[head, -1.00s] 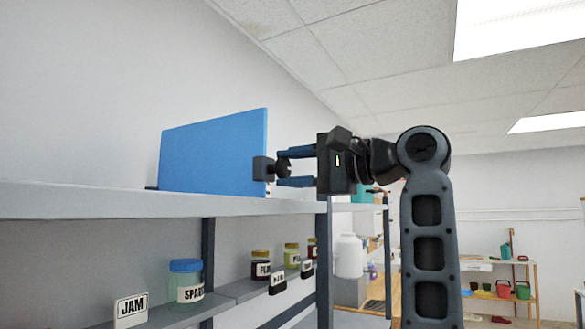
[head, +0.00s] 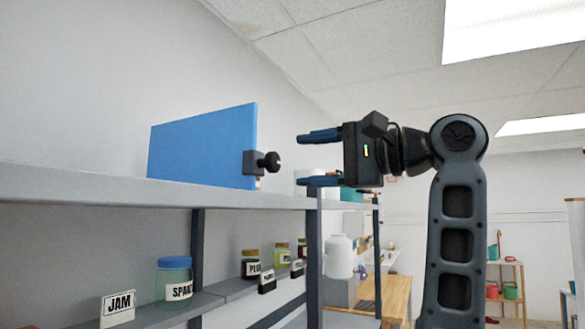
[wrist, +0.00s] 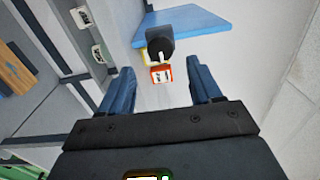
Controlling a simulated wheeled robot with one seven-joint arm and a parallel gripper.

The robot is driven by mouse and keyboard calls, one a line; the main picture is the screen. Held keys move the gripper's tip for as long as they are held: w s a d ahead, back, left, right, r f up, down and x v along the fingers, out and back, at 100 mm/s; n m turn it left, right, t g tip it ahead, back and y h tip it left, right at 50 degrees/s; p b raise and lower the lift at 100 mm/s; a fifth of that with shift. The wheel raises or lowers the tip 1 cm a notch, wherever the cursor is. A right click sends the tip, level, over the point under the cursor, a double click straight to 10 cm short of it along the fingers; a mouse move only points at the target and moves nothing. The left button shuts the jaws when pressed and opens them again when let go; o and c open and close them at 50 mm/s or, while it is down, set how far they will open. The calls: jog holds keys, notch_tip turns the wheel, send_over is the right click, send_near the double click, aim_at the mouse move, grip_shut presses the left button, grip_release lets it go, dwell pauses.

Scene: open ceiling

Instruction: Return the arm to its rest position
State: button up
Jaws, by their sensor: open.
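My gripper (head: 318,158) is open and empty in the head view, its two blue fingers pointing left. It is a short way to the right of the black knob (head: 268,161) on the blue panel (head: 203,147), apart from it. The panel stands on the upper shelf. In the wrist view, my gripper (wrist: 158,92) has its fingers spread, with the knob (wrist: 160,50) and the blue panel (wrist: 190,22) ahead of them. Nothing is between the fingers.
The upper shelf (head: 120,188) runs along the wall at left. Below it stand a blue-lidded jar (head: 175,278), a JAM sign (head: 118,306) and several smaller jars. A white jug (head: 339,257) is farther back.

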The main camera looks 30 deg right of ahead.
jog(key=shift+v, duration=0.95)
